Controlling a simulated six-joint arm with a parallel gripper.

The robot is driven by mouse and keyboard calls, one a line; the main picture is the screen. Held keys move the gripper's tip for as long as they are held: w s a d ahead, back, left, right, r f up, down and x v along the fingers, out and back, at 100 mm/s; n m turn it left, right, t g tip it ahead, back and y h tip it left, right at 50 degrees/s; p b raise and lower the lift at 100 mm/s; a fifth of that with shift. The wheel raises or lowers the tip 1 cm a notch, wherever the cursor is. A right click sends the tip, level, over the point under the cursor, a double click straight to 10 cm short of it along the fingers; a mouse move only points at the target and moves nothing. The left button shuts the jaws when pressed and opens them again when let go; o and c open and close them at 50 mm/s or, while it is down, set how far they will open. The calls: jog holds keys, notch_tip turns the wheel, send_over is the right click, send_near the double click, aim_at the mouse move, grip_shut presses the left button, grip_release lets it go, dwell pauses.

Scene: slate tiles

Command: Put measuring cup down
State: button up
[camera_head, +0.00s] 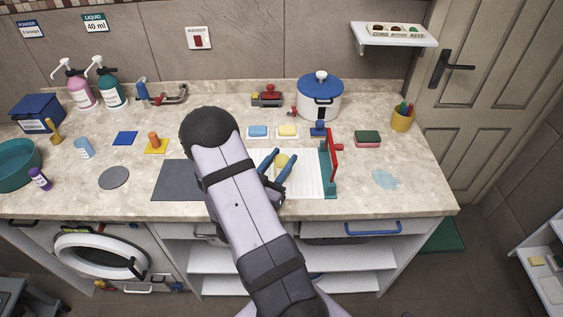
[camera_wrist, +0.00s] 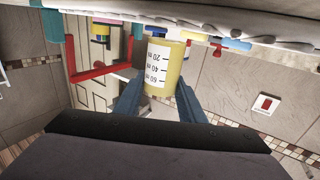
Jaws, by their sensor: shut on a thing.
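The yellow measuring cup (camera_head: 283,162) has a white scale label. It also shows in the wrist view (camera_wrist: 172,72), where the picture is upside down and the cup looks upright in the world. My gripper (camera_head: 280,163) has its blue fingers on either side of the cup and is shut on it; the fingers also show in the wrist view (camera_wrist: 158,93). In the head view the cup appears over the white ribbed board (camera_head: 308,182). I cannot tell whether its base touches anything. My arm hides part of the counter.
A red and teal upright frame (camera_head: 331,165) stands close to the right of the cup. A dark mat (camera_head: 178,180) lies to the left. The counter's front right is mostly clear.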

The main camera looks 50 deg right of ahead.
jog(key=shift+f, duration=0.6)
jog(key=shift+f, duration=0.2)
jog(key=o, duration=1)
jog(key=shift+a+r, duration=0.1)
jog(key=shift+r, duration=0.15)
jog(key=b+v, duration=0.4)
jog(key=v, duration=0.6)
jog(key=shift+a, duration=0.15)
jog(key=shift+v, duration=0.8)
jog(key=shift+s, duration=0.1)
